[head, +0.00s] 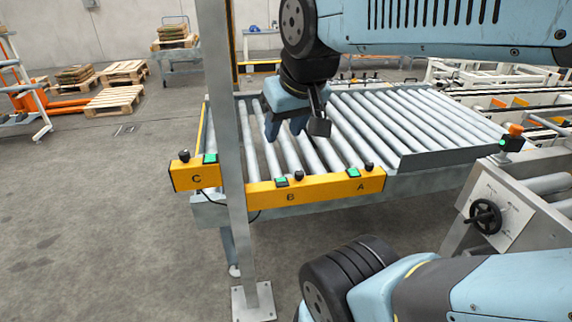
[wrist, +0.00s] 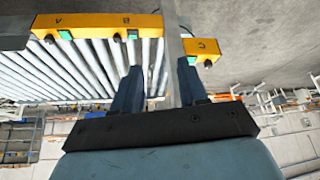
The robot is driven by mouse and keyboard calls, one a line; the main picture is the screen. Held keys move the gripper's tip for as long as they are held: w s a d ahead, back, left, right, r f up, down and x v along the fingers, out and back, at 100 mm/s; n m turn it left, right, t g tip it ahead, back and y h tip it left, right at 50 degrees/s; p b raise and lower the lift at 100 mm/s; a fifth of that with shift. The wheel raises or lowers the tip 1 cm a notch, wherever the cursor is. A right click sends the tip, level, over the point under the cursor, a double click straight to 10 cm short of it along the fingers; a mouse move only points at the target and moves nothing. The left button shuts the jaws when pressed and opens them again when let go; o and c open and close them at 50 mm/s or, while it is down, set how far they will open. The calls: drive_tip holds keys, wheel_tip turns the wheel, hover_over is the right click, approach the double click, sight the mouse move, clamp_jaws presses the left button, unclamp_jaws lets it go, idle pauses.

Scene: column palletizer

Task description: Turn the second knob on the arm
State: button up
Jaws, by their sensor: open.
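A yellow control bar holds black knobs and green buttons. Its long section (head: 325,190) carries labels B and A; a shorter section (head: 193,177) carries C. The knobs stand upright: C's knob (head: 185,156) at the left, B's knob (head: 298,176) in the middle, A's knob (head: 369,167) at the right. The wrist view shows B's knob (wrist: 117,38), A's knob (wrist: 48,38) and C's knob (wrist: 207,64), order reversed. My gripper (head: 285,130) is open and empty above the rollers, behind the bar, touching no knob. Its spread fingers also show in the wrist view (wrist: 160,88).
A grey upright post (head: 230,140) stands between sections C and B; it appears between my fingers in the wrist view (wrist: 172,50). The roller conveyor (head: 370,120) lies behind the bar. A black handwheel (head: 485,216) is at the right. Floor at left front is clear.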

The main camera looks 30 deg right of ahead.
drive_tip(key=shift+o, duration=1.4)
drive_tip(key=shift+w, duration=0.2)
drive_tip(key=shift+o, duration=0.3)
drive_tip(key=w+d+f+m+g, duration=0.1)
drive_tip(key=w+d+m, duration=0.2)
drive_tip(key=w, duration=0.5)
drive_tip(key=shift+d+f+m+g, duration=0.2)
drive_tip(key=shift+d+m+g, duration=0.05)
drive_tip(key=shift+m+g, duration=0.05)
drive_tip(key=m+g, duration=0.4)
drive_tip(key=m, duration=0.6)
hover_over(299, 172)
wheel_tip(299, 172, down, 18)
wheel_tip(299, 172, down, 14)
drive_tip(key=shift+r, duration=0.2)
drive_tip(key=shift+c, duration=0.3)
drive_tip(key=c, duration=1)
